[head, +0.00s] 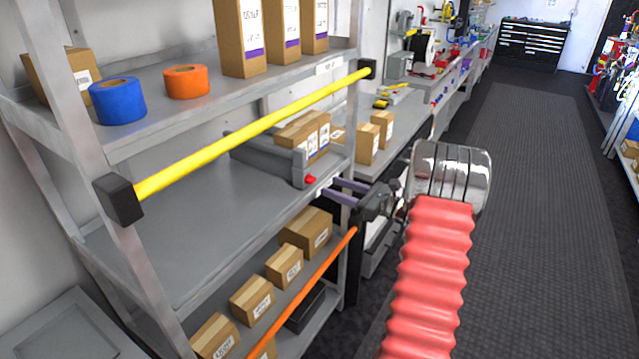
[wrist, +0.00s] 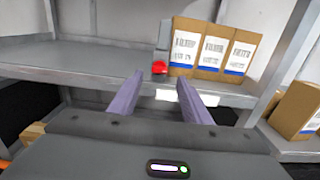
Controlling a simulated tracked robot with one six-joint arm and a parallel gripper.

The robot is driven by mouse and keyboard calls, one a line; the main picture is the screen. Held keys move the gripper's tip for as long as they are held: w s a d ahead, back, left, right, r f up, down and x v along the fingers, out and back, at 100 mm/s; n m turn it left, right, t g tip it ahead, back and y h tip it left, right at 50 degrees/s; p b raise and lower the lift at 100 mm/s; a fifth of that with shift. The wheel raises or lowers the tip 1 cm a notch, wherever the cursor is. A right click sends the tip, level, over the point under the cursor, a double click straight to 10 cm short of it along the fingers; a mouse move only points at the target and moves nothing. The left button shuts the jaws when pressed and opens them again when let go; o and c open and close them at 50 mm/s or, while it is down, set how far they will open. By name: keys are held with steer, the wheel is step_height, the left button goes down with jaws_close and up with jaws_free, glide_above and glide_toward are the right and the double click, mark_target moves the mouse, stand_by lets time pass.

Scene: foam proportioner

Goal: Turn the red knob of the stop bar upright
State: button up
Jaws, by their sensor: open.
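The red knob (head: 310,180) is small and sits at the near end of a grey bar (head: 262,157) lying along the middle shelf. In the wrist view the red knob (wrist: 159,67) shows ahead of the fingertips, left of the boxes. Which way it is turned is too small to tell. My gripper (head: 331,187) is open and empty at the shelf's front edge, its purple fingers pointing at the knob. In the wrist view the gripper (wrist: 162,82) has its fingers apart, with a gap seen between them and the knob.
Labelled boxes (wrist: 213,48) stand right beside the knob. A yellow bar (head: 250,128) crosses the rack's front above the middle shelf, and an orange bar (head: 300,292) crosses below. The shelf left of the knob is clear.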

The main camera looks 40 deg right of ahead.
mark_target(314, 180)
steer(key=x, duration=0.6)
steer(key=shift+c, duration=0.5)
steer(key=c, duration=0.9)
steer(key=shift+c, duration=0.2)
